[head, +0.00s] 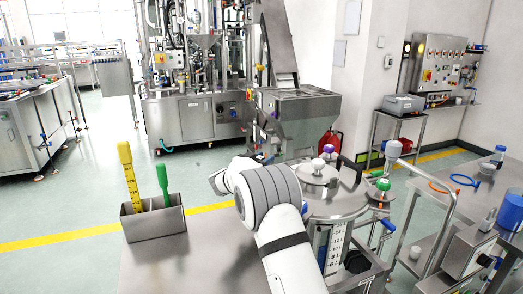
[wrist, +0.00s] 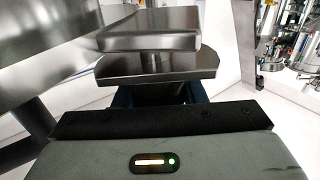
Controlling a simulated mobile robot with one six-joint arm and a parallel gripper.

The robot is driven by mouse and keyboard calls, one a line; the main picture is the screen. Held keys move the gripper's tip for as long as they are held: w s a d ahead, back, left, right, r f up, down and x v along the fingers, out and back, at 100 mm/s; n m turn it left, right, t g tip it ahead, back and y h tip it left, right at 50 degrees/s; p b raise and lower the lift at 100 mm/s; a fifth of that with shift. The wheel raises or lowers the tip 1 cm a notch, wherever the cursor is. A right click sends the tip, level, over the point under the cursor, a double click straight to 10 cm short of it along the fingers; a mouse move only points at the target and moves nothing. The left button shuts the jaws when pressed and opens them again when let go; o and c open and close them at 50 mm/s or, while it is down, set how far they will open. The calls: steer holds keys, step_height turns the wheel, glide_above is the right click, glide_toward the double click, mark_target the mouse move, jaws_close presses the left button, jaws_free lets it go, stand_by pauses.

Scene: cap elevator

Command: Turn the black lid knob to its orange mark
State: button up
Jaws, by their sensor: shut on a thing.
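My gripper (wrist: 157,60) fills the middle of the wrist view, with its grey housing below and dark flat slabs stacked beyond it. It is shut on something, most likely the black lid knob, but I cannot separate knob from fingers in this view. In the head view my white arm reaches forward beside the steel vessel with a round lid (head: 337,205), and hides the gripper. No black knob shows clearly there, and I see no orange mark on the lid in either view.
Purple (head: 329,149) and green (head: 384,184) knobs top the fittings at the vessel. A steel box (head: 153,224) holding a yellow stick (head: 128,172) and a green stick (head: 162,180) stands on the steel table, left of my arm. Blue containers (head: 510,212) stand at far right.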

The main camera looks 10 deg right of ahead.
steer(key=shift+m+g+h, duration=0.3)
steer(key=shift+g, duration=0.1)
steer(key=o, duration=1)
steer(key=shift+s, duration=0.1)
steer(key=v, duration=0.7)
steer(key=shift+s+a, duration=0.25)
steer(key=shift+a, duration=0.05)
